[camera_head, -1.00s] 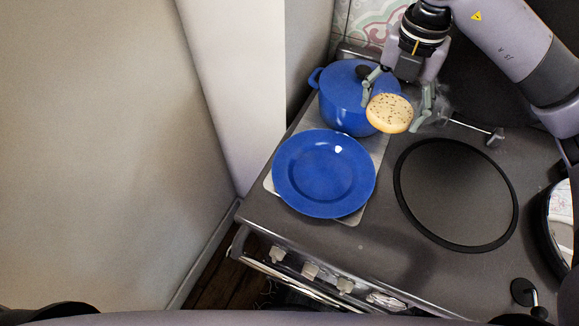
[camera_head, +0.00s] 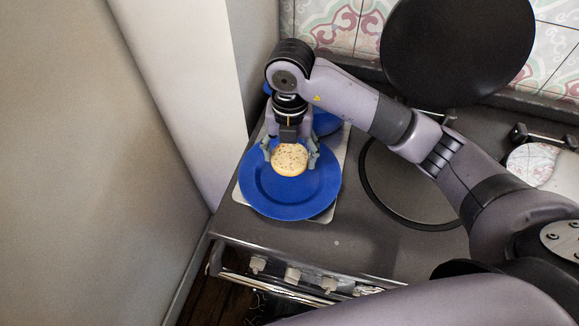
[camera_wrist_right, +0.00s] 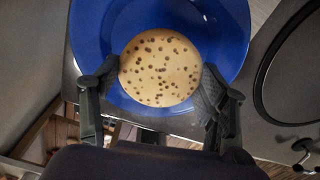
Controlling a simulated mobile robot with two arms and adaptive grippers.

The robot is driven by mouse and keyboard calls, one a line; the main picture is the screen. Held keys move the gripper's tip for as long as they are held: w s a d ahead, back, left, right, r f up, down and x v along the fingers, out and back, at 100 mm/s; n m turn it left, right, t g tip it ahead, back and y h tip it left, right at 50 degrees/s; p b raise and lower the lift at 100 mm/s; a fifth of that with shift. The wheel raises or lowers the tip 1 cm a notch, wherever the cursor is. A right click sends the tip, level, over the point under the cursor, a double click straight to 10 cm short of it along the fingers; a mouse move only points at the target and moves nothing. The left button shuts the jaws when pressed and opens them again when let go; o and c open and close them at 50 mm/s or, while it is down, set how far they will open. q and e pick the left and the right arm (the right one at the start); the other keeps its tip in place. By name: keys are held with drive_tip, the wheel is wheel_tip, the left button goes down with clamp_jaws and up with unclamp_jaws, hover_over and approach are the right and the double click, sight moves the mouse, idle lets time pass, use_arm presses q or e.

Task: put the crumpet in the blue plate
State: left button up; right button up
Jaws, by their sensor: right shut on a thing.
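The crumpet (camera_head: 289,160) is round, pale and dotted with dark spots. My right gripper (camera_head: 290,158) is shut on it, with one finger on each side. In the right wrist view the crumpet (camera_wrist_right: 160,68) sits between the two fingers (camera_wrist_right: 158,92), over the blue plate (camera_wrist_right: 92,38). In the head view the blue plate (camera_head: 290,207) lies on the stove top, and the crumpet is over its back half. I cannot tell whether the crumpet touches the plate. My left gripper is not in view.
A blue pot (camera_head: 326,122) stands behind the plate, mostly hidden by my right arm. A round dark hob plate (camera_head: 405,190) is to the right. A raised round black lid (camera_head: 457,50) stands at the back. Stove knobs (camera_head: 292,276) line the front edge.

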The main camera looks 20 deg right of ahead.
sight(290, 169)
drive_tip(key=shift+f, duration=0.8)
wheel_tip(290, 169, down, 3)
drive_tip(key=shift+f+p, duration=0.2)
drive_tip(key=shift+p, duration=0.35)
drive_tip(key=shift+f, duration=0.45)
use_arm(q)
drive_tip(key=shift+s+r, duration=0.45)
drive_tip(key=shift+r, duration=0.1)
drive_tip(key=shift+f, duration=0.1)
use_arm(e)
drive_tip(key=shift+f, duration=0.1)
drive_tip(key=o, duration=0.8)
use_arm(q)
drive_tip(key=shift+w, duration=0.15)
use_arm(e)
drive_tip(key=shift+o, duration=0.2)
